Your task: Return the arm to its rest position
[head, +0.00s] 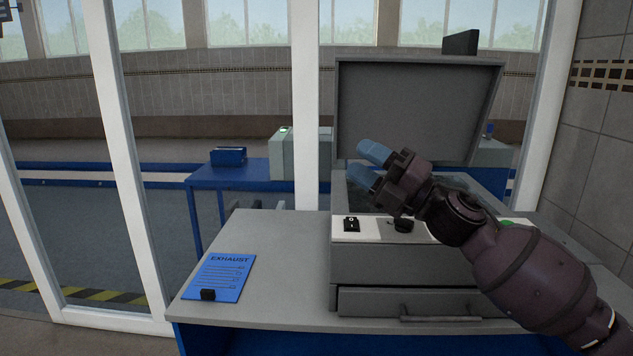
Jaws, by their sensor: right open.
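My right arm comes in from the lower right. My right gripper (368,166) has two blue-tipped fingers that point to the upper left, spread apart with nothing between them. It is in front of the open grey machine (400,265), near its raised lid (415,110), and hides part of the opening and front panel. My left gripper is not in this view.
The machine stands on a grey-topped table (265,250) with a drawer (410,303) below its panel. A blue "EXHAUST" sheet (220,277) lies at the left. White window posts (125,160) stand behind. A tiled wall (600,140) closes the right side.

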